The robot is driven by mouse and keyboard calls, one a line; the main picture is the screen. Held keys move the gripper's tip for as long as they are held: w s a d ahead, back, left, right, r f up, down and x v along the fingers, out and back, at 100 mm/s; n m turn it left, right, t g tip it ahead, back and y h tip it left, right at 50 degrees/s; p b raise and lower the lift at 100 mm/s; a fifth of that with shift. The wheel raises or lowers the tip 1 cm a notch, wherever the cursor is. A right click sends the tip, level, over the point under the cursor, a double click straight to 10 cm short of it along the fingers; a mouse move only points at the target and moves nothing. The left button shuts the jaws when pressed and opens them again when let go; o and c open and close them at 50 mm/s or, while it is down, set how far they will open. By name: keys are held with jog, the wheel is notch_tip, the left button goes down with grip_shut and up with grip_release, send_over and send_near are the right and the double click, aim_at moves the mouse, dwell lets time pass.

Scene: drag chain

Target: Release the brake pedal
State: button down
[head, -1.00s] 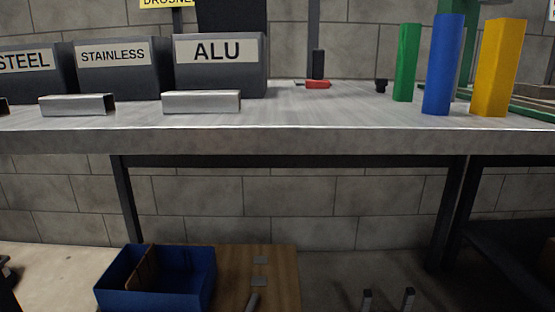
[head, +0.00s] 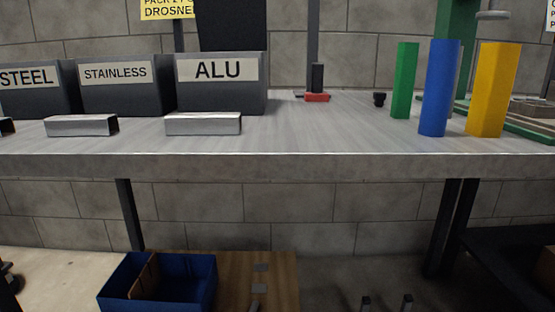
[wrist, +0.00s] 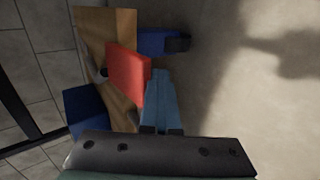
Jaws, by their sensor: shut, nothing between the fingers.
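My gripper (wrist: 157,74) shows in the wrist view as two pale blue fingers side by side, shut and empty, reaching out from a dark bracket. A flat red piece (wrist: 127,72) lies just left of the fingertips, over a wooden board. I cannot tell whether it touches them. No part is clearly recognisable as the brake pedal. A blue piece with a black end (wrist: 162,43) lies beyond the fingertips. My gripper does not show clearly in the head view.
A workbench (head: 300,168) spans the head view, carrying labelled bins (head: 220,85) and coloured posts (head: 438,90). Below it are a blue divided box (head: 190,285) and a wooden board (head: 275,275). Bare floor (wrist: 225,110) lies right of the fingers in the wrist view.

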jog(key=shift+w+r+t, duration=0.15)
jog(key=shift+w+r, duration=0.25)
jog(key=shift+r, duration=0.2)
jog(key=shift+w+r+t, duration=0.15)
jog(key=shift+w+r, duration=0.2)
jog(key=shift+r, duration=0.2)
jog(key=s+f+p, duration=0.1)
jog(key=s+p, duration=0.6)
jog(key=s, duration=0.1)
jog(key=shift+s+f, duration=0.15)
jog(key=shift+f, duration=0.2)
jog(key=shift+d, duration=0.1)
